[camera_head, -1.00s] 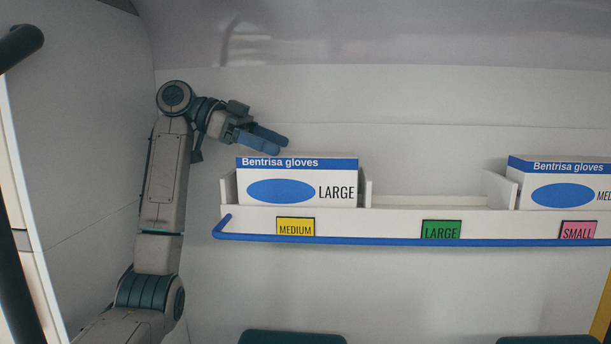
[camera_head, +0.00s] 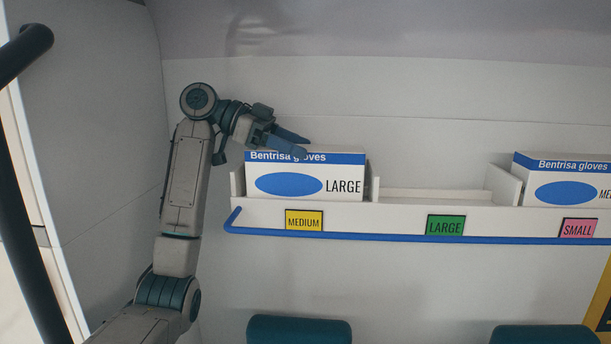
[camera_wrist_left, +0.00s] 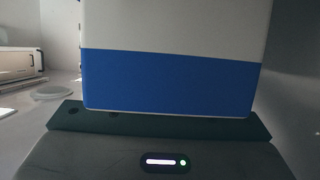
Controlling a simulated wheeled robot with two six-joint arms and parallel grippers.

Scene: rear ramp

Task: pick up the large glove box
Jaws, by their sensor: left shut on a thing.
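The large glove box (camera_head: 304,184) is white with a blue top band, a blue oval and the word LARGE. It stands in the left compartment of the wall shelf, above the yellow MEDIUM label (camera_head: 304,220). My left gripper (camera_head: 294,145) is at the box's top edge, its fingers over part of the blue band, shut on the box. In the left wrist view the box (camera_wrist_left: 170,80) fills the middle, its white and blue faces close to the gripper; the fingertips are hidden. My right gripper is in neither view.
The shelf has a blue front rail (camera_head: 400,239). Its middle compartment, above the green LARGE label (camera_head: 445,225), is empty. A second glove box (camera_head: 562,180) stands at the right. Teal seat tops (camera_head: 299,329) show below. A dark pole (camera_head: 22,200) is at the left.

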